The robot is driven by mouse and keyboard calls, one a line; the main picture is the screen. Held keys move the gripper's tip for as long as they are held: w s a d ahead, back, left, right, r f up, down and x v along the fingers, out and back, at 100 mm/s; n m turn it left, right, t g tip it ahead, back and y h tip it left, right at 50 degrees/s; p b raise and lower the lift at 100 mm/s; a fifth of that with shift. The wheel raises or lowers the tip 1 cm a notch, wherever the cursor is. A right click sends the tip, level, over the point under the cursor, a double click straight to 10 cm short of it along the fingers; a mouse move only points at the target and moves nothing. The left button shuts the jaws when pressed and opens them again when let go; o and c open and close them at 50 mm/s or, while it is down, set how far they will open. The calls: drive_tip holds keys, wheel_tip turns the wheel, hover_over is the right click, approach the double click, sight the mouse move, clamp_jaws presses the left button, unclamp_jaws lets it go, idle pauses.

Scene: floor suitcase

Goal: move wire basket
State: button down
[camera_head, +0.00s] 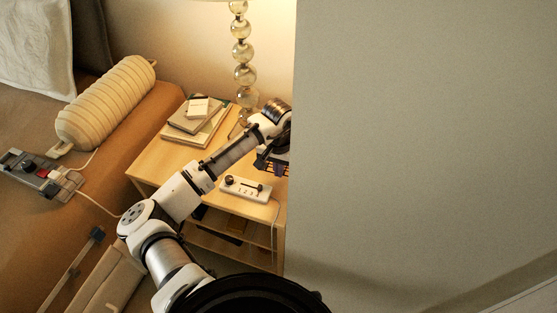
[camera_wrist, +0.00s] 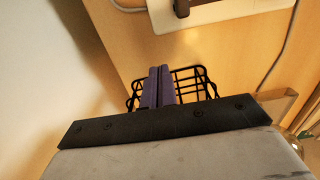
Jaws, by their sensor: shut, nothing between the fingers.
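The wire basket (camera_wrist: 190,82) is a small black wire-grid basket in the wrist view, partly hidden behind my fingers. In the head view a dark grid shape that looks like it (camera_head: 270,166) shows under my wrist, at the right side of the wooden nightstand, close to the wall. My gripper (camera_wrist: 159,70) has two purple fingers pressed together with nothing between them. The fingers overlap the middle of the basket in the wrist view; I cannot tell whether they touch it. In the head view the fingers cannot be made out.
The nightstand (camera_head: 155,165) bears a white control box (camera_head: 246,188) with a cable, stacked books (camera_head: 197,122) and a lamp of glass balls (camera_head: 243,52). A large grey wall (camera_head: 425,130) stands close at right. A bed (camera_head: 110,135) with a ribbed bolster (camera_head: 107,103) is at left.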

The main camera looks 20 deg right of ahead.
drive_tip(key=shift+f, duration=0.35)
drive_tip(key=w+d, duration=0.1)
drive_tip(key=w+d+p, duration=0.1)
drive_tip(key=w, duration=0.1)
drive_tip(key=w+d+p, duration=0.1)
drive_tip(key=w, duration=0.1)
drive_tip(key=shift+w+d+r, duration=0.15)
drive_tip(key=shift+w+d, duration=0.05)
drive_tip(key=shift+d, duration=0.2)
drive_tip(key=shift+w+d, duration=0.15)
drive_tip(key=shift+w, duration=0.25)
wheel_tip(320, 180, up, 10)
drive_tip(key=p, duration=0.9)
